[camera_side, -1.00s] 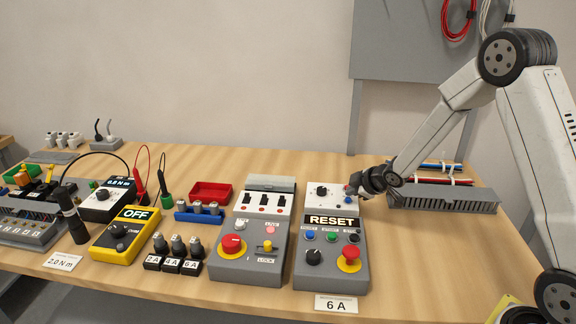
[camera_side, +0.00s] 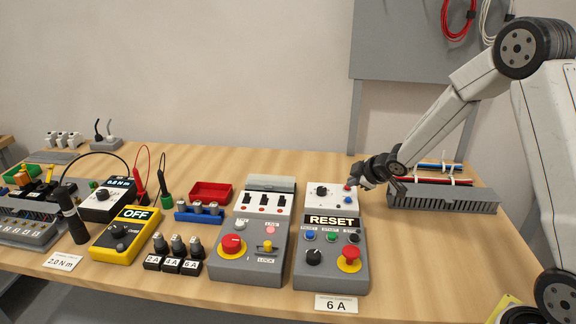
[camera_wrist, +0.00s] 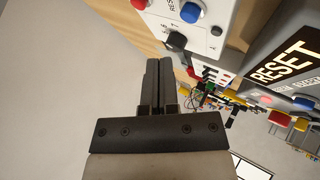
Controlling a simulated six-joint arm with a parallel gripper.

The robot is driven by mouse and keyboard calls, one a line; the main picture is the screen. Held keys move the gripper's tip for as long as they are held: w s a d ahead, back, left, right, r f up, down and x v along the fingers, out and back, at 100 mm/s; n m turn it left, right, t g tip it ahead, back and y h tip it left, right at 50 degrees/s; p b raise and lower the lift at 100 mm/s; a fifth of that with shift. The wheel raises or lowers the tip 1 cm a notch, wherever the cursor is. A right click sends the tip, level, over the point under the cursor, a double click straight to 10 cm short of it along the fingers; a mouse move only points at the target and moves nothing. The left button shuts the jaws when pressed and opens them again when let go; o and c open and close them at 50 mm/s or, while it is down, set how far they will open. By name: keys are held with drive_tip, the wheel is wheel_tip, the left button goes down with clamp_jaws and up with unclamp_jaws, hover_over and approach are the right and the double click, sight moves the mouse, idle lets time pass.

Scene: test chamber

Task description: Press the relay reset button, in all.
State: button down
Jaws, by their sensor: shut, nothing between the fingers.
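The white relay panel (camera_side: 331,204) forms the far part of the grey control box. It carries a black dial (camera_side: 322,190), a red button (camera_side: 347,188) and a blue button (camera_side: 347,200); in the wrist view the blue button (camera_wrist: 190,12) and red button (camera_wrist: 139,4) show at the top edge. Small lettering beside the blue button is only partly readable. My gripper (camera_side: 353,180) is shut and empty, just beyond the panel's right edge, close to the red button. Its fingers (camera_wrist: 160,65) point toward the panel. I cannot tell whether they touch anything.
A large RESET display (camera_side: 331,220), a second blue button (camera_side: 309,236), a green button (camera_side: 331,237) and a red emergency knob (camera_side: 349,254) are on the same box. A grey switch box (camera_side: 250,270) stands to the left. A grey cable duct (camera_side: 445,198) lies to the right.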

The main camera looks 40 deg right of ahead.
drive_tip(key=shift+r, duration=1.25)
drive_tip(key=s+a+m+g, duration=0.2)
drive_tip(key=s+a, duration=0.2)
drive_tip(key=s, duration=0.3)
drive_tip(key=s+a+f+m+g, duration=0.1)
drive_tip(key=s+a+m+g, duration=0.1)
drive_tip(key=s, duration=0.5)
drive_tip(key=s+a+m+g, duration=0.2)
drive_tip(key=s+a+m, duration=0.2)
drive_tip(key=s+a, duration=0.3)
drive_tip(key=shift+s+f+g, duration=0.15)
drive_tip(key=shift+s+g, duration=0.1)
drive_tip(key=shift+g, duration=0.05)
